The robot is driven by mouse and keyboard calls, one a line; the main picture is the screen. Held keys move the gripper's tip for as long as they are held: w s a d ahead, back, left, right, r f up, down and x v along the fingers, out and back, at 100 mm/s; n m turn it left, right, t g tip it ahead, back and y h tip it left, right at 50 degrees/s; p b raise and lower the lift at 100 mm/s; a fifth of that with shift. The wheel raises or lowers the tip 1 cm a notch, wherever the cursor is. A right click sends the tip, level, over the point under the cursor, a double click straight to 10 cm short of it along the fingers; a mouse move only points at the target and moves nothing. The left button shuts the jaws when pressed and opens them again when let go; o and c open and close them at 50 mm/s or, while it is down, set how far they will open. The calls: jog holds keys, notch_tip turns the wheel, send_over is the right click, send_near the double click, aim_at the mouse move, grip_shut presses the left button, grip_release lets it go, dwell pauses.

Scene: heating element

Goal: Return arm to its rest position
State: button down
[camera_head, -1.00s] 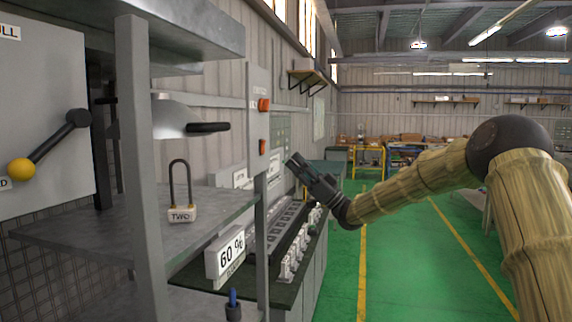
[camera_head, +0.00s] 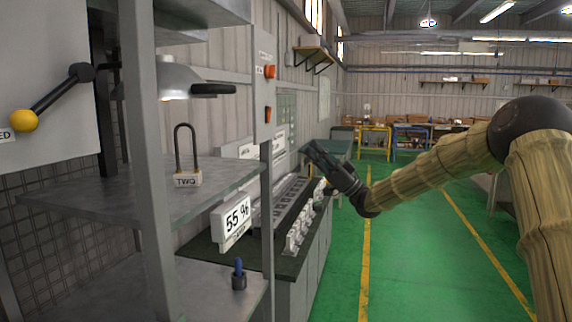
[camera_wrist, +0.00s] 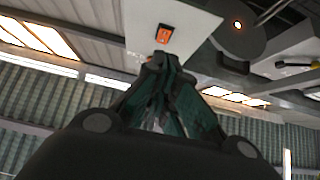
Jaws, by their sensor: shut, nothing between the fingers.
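My gripper (camera_head: 311,151) is at the end of my outstretched arm in the head view, in front of the bench and apart from it. It points up and to the left. In the wrist view the fingers of my gripper (camera_wrist: 158,62) are together with nothing between them. Behind the fingertips in that view is an orange switch (camera_wrist: 165,33) on a pale panel. The gripper looks clear of the panel, though the exact gap is hard to judge.
A grey shelf (camera_head: 85,203) holds a padlock labelled TWO (camera_head: 187,179). A lever with a yellow knob (camera_head: 24,121) is at left. A "55 %" display (camera_head: 237,217) stands on the bench (camera_head: 204,246). The green floor (camera_head: 410,270) at right is open.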

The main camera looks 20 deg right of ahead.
jog(key=shift+f, duration=0.1)
